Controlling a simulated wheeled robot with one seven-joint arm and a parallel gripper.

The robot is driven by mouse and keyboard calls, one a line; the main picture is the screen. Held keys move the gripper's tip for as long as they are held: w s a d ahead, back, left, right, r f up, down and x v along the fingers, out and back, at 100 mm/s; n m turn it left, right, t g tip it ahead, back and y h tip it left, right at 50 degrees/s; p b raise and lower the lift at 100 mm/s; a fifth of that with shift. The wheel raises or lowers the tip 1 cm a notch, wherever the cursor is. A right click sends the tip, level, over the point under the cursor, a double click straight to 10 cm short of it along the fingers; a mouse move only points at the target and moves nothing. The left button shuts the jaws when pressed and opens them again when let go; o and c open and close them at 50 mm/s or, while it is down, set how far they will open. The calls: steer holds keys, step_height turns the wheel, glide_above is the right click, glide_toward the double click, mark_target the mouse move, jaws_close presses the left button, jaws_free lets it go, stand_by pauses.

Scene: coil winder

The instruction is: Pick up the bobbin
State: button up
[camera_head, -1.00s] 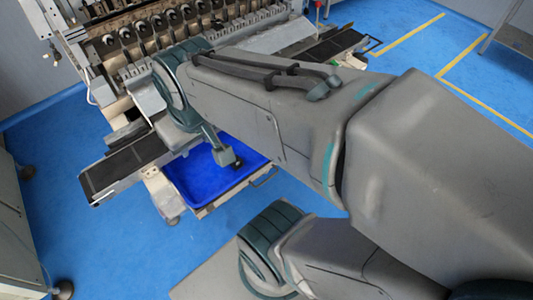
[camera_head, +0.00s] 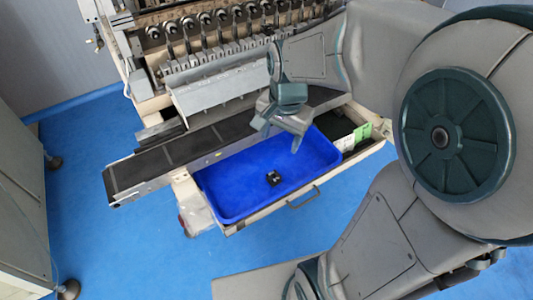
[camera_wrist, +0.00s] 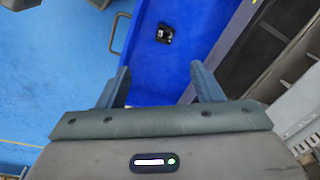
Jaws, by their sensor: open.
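In the wrist view the bobbin (camera_wrist: 164,33) shows black with pale parts, at the top, beyond the fingertips. My gripper (camera_head: 283,140) hangs over the back right part of the tray in the head view. In the wrist view my gripper (camera_wrist: 161,82) has its two fingers wide apart with nothing between them. It is clear of the bobbin.
The coil winder (camera_head: 200,45) stands behind the tray with a row of spindles. A dark conveyor belt (camera_head: 190,150) runs between winder and tray. The tray's metal handle (camera_head: 303,198) sticks out in front. A green label (camera_head: 363,133) is at the right. Blue floor lies open in front.

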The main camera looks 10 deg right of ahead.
steer(key=w+f+m+g+b, duration=0.1)
steer(key=w+f+m+b, duration=0.25)
steer(key=f, duration=0.45)
steer(key=m, duration=0.1)
glide_above(274, 175)
steer(key=s, duration=0.1)
step_height(274, 175, down, 10)
steer(key=shift+s+a+r, duration=0.1)
steer(key=shift+a, duration=0.05)
steer(key=shift+w+f, duration=0.2)
steer(key=shift+f, duration=2.05)
steer(key=c, duration=1)
